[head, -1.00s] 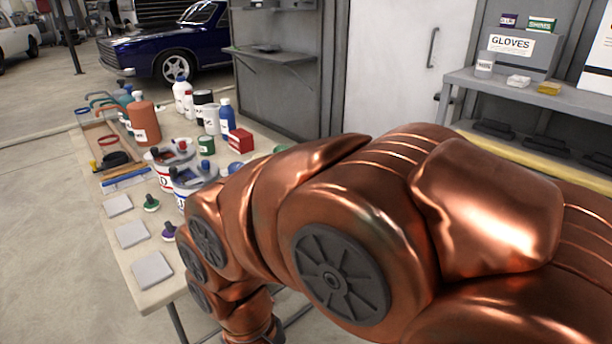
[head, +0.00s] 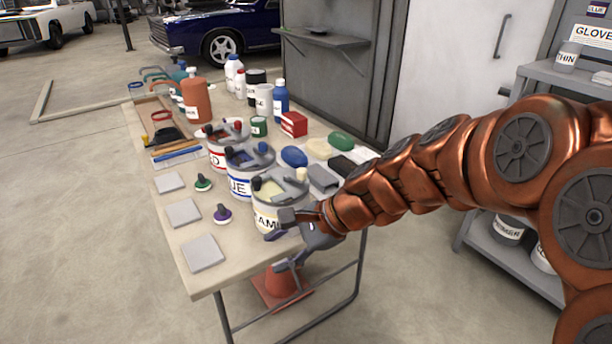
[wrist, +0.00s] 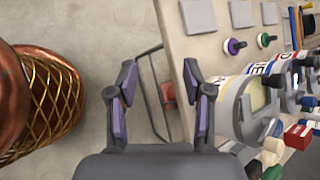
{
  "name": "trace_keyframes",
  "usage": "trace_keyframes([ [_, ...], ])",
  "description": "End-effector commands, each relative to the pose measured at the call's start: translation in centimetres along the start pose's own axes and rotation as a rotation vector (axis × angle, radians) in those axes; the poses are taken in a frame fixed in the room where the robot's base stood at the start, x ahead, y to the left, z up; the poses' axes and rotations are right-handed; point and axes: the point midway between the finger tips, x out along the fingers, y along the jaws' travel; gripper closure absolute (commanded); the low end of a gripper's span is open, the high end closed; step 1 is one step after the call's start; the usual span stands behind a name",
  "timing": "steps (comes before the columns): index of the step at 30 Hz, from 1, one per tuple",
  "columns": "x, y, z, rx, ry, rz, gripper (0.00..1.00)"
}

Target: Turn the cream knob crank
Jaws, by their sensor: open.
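The cream can (head: 265,218) stands at the right front edge of the table, its label partly covered by my gripper. My gripper (head: 279,250) is open and empty, low in front of the can at the table edge, below the cream knob. In the wrist view my gripper (wrist: 159,76) shows both fingers spread over the floor and table edge. The can (wrist: 242,112) lies just right of the right finger, and the cream knob (wrist: 273,146) is farther right.
The blue can (head: 240,184) and red can (head: 217,155) stand in a row behind the cream can. A grey block (head: 322,180) and sponges lie to its right. Grey square plates (head: 203,253) lie at left. An orange cone (head: 280,287) is under the table.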

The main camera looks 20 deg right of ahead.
Motion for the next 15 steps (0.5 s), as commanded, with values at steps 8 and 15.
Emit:
trace_keyframes([
  [8, -5.2, -12.3, -9.5, 0.755, -0.148, -0.462, 0.49],
  [15, -7.4, -14.8, -12.9, 0.958, -0.209, -0.581, 0.49],
])
